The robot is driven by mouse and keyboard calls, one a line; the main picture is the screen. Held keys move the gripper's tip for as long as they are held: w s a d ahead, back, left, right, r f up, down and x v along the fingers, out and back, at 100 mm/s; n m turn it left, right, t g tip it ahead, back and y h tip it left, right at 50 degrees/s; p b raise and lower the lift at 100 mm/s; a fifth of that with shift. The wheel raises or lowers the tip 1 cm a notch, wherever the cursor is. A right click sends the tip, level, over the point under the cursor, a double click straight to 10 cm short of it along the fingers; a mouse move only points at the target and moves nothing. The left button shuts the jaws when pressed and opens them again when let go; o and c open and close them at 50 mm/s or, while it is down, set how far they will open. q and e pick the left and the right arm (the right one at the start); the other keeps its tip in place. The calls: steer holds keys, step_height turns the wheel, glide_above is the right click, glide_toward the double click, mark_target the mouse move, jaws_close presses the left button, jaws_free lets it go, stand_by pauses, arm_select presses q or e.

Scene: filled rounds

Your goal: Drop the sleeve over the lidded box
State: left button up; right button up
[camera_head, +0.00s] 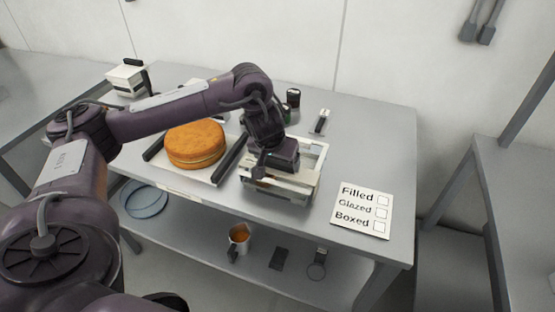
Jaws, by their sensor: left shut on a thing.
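My left gripper (272,168) reaches over the table from the left and points down at a pale, box-shaped thing (309,171) right of the cake. It is shut on the sleeve, which looks like part of this pale shape; the gripper covers much of it. I cannot clearly separate the sleeve from the lidded box here, nor tell whether it is around the box or above it. My right gripper is not in view.
A round cake (195,143) sits on a white board between dark bars. A checklist card (362,210) lies at the right front. Dark jars (293,97) and a small upright item (321,121) stand behind. A jug (239,238) is on the lower shelf. The right rear tabletop is clear.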

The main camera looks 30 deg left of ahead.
arm_select(q)
steer(key=shift+p, duration=0.4)
steer(key=shift+f, duration=0.2)
stand_by(0.6)
steer(key=o, duration=0.9)
step_height(320, 180, up, 7)
steer(key=p, duration=0.8)
steer(key=shift+p, duration=0.4)
